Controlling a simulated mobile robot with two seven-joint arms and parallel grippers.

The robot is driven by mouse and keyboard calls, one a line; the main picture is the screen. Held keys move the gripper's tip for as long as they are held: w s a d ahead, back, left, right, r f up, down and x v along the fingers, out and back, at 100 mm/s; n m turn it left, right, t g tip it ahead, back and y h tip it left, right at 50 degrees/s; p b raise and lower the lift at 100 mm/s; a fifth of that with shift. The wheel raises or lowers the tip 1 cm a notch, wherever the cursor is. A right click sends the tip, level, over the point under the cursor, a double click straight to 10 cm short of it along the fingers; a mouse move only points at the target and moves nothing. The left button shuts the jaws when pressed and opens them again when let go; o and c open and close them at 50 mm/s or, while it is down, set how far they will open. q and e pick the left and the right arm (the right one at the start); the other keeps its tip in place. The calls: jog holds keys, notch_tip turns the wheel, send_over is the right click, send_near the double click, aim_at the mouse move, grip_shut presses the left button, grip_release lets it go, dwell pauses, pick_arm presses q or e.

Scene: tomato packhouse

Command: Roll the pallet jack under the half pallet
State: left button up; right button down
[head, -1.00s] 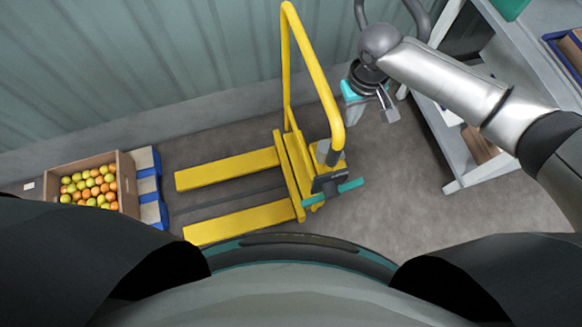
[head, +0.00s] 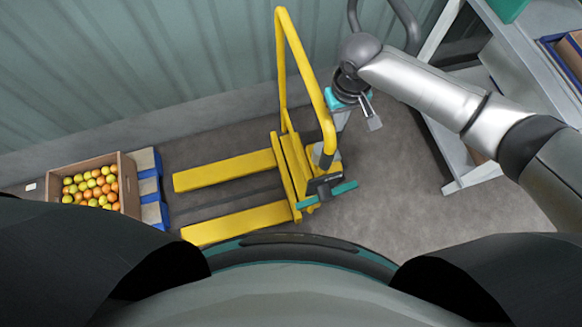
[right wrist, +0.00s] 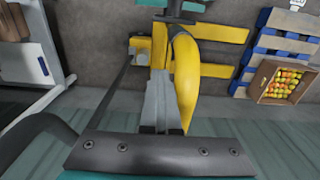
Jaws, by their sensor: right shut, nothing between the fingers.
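The yellow pallet jack (head: 292,170) stands on the floor with its two forks pointing left. Its tall yellow hoop rises toward the wall, and a teal crossbar sits low at its right end. The half pallet (head: 150,188), blue with pale boards, lies left of the fork tips, with a gap between. My right gripper (head: 340,120) is shut and empty, just right of the hoop. In the right wrist view its closed fingers (right wrist: 159,90) are close beside the yellow hoop (right wrist: 187,80); contact is unclear. My left gripper is out of view.
A crate (head: 128,187) of tomatoes stands on the half pallet. A corrugated wall (head: 150,70) runs behind. A grey shelf rack (head: 470,180) stands at the right, near my right arm. The floor between forks and pallet is clear.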

jog(key=shift+s+a, duration=0.1)
jog(key=shift+a, duration=0.1)
jog(key=s+a+p, duration=0.3)
jog(key=s+a, duration=0.2)
jog(key=a, duration=0.9)
jog(key=shift+s+a+p, duration=0.2)
jog(key=shift+a+p, duration=0.1)
jog(key=shift+a, duration=0.1)
